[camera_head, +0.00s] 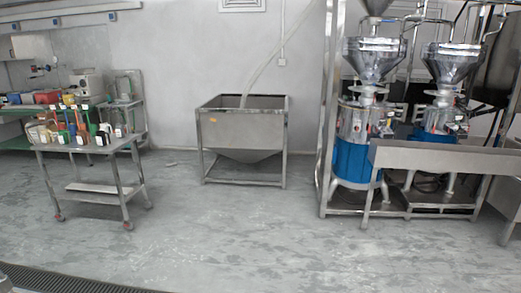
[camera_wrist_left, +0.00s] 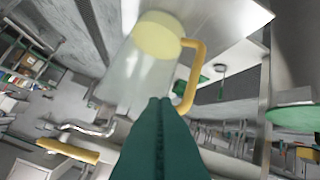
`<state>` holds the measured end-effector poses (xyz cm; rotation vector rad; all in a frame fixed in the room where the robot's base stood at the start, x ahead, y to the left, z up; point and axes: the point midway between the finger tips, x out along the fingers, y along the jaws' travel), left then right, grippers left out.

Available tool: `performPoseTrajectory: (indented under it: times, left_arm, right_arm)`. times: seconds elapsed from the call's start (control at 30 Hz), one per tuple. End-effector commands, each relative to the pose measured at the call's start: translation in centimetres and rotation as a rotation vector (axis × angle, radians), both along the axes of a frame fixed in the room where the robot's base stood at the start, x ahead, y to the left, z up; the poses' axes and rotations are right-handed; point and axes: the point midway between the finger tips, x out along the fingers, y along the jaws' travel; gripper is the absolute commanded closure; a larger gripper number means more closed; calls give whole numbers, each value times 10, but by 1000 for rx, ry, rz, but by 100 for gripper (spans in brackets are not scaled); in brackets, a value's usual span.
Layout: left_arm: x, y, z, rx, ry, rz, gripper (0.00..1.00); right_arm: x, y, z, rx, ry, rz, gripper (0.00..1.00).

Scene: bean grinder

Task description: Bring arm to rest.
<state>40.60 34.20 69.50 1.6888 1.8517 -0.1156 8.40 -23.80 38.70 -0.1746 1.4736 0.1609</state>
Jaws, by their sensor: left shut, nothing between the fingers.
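My left gripper (camera_wrist_left: 160,102) shows in the left wrist view as two dark green fingers pressed together, with nothing between them. A clear jug (camera_wrist_left: 122,75) with a yellow handle (camera_wrist_left: 188,78) and a pale yellow round end shows just past the fingertips. I cannot tell whether the tips touch it. Neither gripper shows in the head view, and my right gripper is in no view.
In the head view, a metal cart (camera_head: 86,148) with several coloured items stands left, a steel hopper (camera_head: 243,133) in the middle, and grinders (camera_head: 356,122) on a frame at right. The floor (camera_head: 230,235) in front is clear. A green disc (camera_wrist_left: 294,118) shows in the wrist view.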

Motion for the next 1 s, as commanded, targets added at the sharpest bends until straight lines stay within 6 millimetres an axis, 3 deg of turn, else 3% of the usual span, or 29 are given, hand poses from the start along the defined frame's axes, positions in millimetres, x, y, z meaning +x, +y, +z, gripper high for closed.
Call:
performPoseTrajectory:
  times: [0.03,0.17,0.33,0.6,1.0]
  left_arm:
    - [-18,-6,-3,-95,-95,57,100]
    - [-54,-29,0,-349,-331,219,100]
    - [-87,-64,23,-636,-551,415,100]
    - [-117,-101,65,-904,-701,606,100]
    - [-145,-136,113,-1140,-775,783,100]
  right_arm:
    - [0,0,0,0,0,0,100]
    - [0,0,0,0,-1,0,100]
    - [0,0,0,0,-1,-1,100]
    - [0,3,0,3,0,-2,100]
    - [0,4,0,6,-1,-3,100]
